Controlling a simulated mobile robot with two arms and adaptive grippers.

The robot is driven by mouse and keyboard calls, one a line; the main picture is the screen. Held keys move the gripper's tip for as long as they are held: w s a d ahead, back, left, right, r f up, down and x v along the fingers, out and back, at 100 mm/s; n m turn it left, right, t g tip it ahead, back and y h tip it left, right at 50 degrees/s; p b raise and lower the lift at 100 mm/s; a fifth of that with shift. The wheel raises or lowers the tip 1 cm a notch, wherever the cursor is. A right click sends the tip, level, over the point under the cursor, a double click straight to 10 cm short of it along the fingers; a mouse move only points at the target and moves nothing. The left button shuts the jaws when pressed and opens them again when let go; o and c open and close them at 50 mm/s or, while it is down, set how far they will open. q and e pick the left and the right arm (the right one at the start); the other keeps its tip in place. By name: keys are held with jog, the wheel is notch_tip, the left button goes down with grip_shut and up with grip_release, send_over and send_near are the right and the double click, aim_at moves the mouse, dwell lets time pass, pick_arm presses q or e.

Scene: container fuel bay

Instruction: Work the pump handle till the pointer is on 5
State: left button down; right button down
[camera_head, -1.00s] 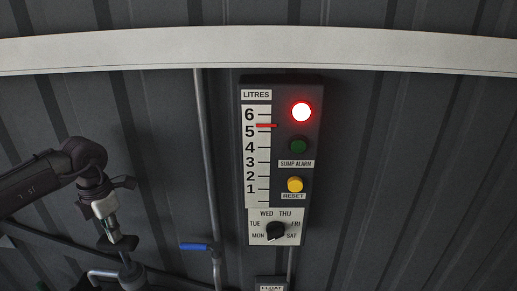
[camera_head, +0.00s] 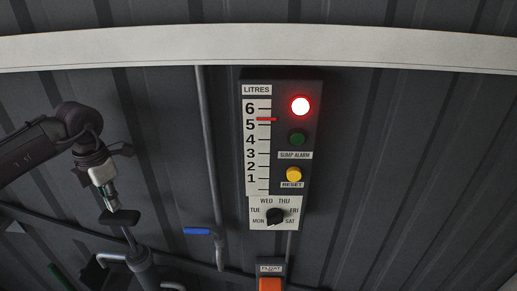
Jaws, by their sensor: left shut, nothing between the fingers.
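The pump handle (camera_head: 119,217) is a black crossbar on a thin rod, at lower left. The rod goes down into a grey pump body (camera_head: 143,268), cut off by the bottom edge. My left gripper (camera_head: 112,204) is shut, its fingertips just above the crossbar; whether they touch it I cannot tell. The LITRES gauge (camera_head: 257,150) is a white scale on a dark panel. Its red pointer (camera_head: 265,119) stands between 5 and 6, a little above the 5 line. My right gripper is not in view.
The panel has a lit red lamp (camera_head: 300,106), a dark green lamp (camera_head: 297,138), a yellow RESET button (camera_head: 294,174) and a weekday dial (camera_head: 275,216). A blue-handled valve (camera_head: 197,231) sits on a pipe right of the pump. An orange FLOAT part (camera_head: 270,284) shows below.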

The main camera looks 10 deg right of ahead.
pick_arm(q)
jog(key=b, duration=0.3)
send_over(128, 237)
jog(key=f, duration=0.4)
jog(key=shift+w+f, duration=0.15)
jog(key=shift+w, duration=0.05)
jog(key=shift+f+b, duration=2.85)
jog(key=shift+f, duration=1.6)
notch_tip(128, 237, up, 13)
jog(key=p, duration=0.8)
jog(key=shift+w, duration=0.1)
jog(key=shift+f+b, duration=0.65)
jog(key=shift+f, duration=0.3)
jog(key=shift+f+b, duration=3.5)
jog(key=shift+f, duration=2)
notch_tip(128, 237, up, 13)
jog(key=p, duration=0.8)
